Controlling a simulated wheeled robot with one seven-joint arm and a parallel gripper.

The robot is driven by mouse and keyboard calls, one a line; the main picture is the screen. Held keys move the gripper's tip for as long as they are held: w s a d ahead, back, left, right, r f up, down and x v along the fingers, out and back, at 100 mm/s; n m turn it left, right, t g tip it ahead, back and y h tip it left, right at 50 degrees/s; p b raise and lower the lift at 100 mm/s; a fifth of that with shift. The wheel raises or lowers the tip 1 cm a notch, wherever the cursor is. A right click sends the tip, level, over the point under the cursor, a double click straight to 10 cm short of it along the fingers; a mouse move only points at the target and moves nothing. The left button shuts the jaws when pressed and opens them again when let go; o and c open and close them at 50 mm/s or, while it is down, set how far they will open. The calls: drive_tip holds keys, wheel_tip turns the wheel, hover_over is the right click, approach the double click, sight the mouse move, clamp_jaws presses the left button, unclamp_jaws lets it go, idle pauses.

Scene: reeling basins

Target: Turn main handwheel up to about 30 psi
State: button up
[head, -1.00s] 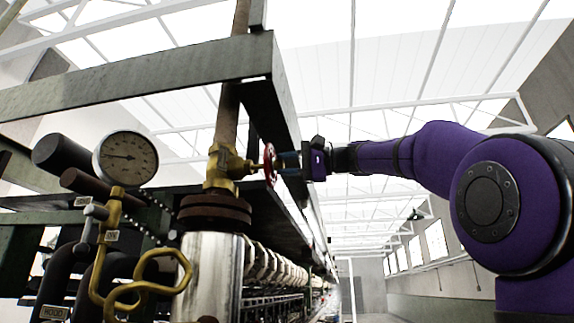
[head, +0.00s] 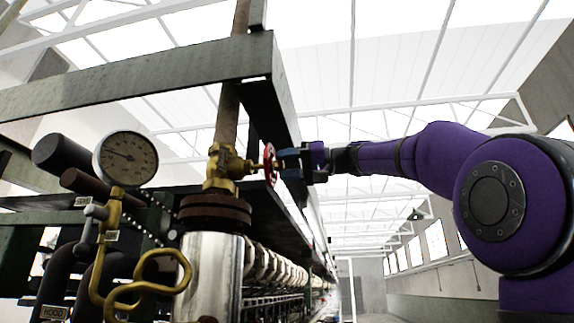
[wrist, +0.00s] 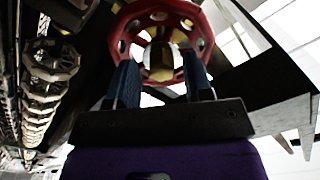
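The main handwheel is a red ring (head: 270,165) on a brass valve (head: 222,167) at the middle of the head view. It also shows face-on at the top of the wrist view (wrist: 118,45), with a yellowish hub inside its rim. My gripper (head: 280,163) meets the wheel from the right. In the wrist view its two dark fingers (wrist: 160,80) stand apart, with their tips at the lower rim on either side of the hub. Exact contact is hidden. The round gauge (head: 126,158) has its needle pointing left and slightly up; its numbers are too small to read.
A dark green beam frame (head: 150,88) runs above and behind the valve. A silver cylinder (head: 215,275) stands below it. Brass looped piping (head: 150,285) and dark pipes are at lower left. Open room lies to the right around my purple arm.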

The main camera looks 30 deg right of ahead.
drive_tip(key=c, duration=0.8)
drive_tip(key=n, duration=0.7)
drive_tip(key=shift+n, duration=0.4)
drive_tip(key=o, duration=0.8)
drive_tip(key=v, duration=0.7)
drive_tip(key=shift+r, duration=0.1)
